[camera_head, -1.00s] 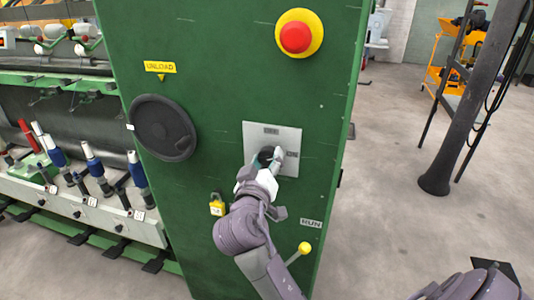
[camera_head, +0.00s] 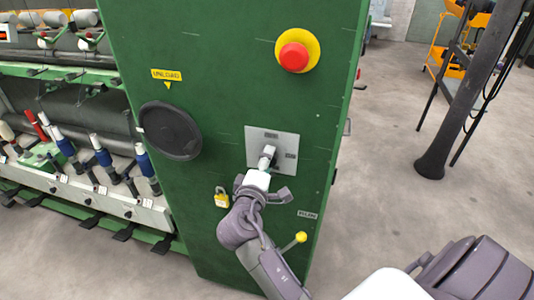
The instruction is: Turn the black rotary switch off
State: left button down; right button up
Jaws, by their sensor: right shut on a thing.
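A grey switch plate (camera_head: 287,158) is fixed to the green machine panel. It has a small label at its top and another at its right; their text is too blurred to read. The black rotary switch sits on this plate, but my gripper hides nearly all of it. My right gripper (camera_head: 268,155) reaches up from below. Its fingers are shut on the switch at the middle of the plate and point up, tilted slightly right. My left gripper is not in view.
A red button on a yellow base (camera_head: 294,56) sits above the plate. A yellow-knobbed lever (camera_head: 300,238) is below. Spinning bobbins line the left side; open floor lies right.

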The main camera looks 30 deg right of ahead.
jog(key=shift+n+p, duration=1.1)
jog(key=shift+n, duration=0.4)
jog(key=shift+g, duration=0.3)
jog(key=o, duration=1.2)
jog(key=shift+w, duration=0.1)
jog(key=shift+c, duration=0.2)
jog(key=shift+a, duration=0.1)
jog(key=v, duration=0.7)
